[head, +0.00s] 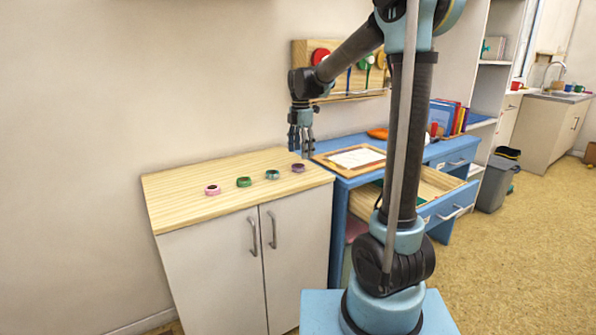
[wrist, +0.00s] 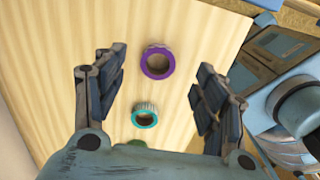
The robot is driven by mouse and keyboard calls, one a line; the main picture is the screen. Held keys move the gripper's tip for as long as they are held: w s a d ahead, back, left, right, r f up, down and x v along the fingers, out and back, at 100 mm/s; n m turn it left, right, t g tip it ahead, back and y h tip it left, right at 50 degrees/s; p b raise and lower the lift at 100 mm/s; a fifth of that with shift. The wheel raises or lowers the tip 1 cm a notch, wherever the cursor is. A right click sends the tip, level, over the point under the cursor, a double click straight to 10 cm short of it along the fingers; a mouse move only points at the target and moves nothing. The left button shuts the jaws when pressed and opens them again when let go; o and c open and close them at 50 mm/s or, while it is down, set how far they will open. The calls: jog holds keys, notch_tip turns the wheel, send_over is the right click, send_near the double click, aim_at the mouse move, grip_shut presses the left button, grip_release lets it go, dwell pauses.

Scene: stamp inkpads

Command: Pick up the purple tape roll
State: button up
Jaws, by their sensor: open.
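The purple tape roll (wrist: 158,62) lies flat on the wooden cabinet top, seen in the wrist view between and beyond my open fingers. In the head view the purple tape roll (head: 298,168) is the rightmost of the row, near the cabinet's right edge. My gripper (head: 301,150) hangs above it, pointing down, open and empty. In the wrist view my gripper (wrist: 160,98) has one finger on each side, apart from the roll. A teal tape roll (wrist: 145,116) lies close to the purple one.
Teal (head: 272,174), green (head: 244,182) and pink (head: 212,190) rolls lie left of it on the cabinet top (head: 190,215). A blue desk (head: 345,145) with a framed sheet (head: 357,158) and an open drawer (head: 440,183) stands at right. The wall is close behind.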

jog(key=shift+a+f, duration=0.1)
jog(key=shift+f, duration=2.65)
jog(key=c, duration=0.9)
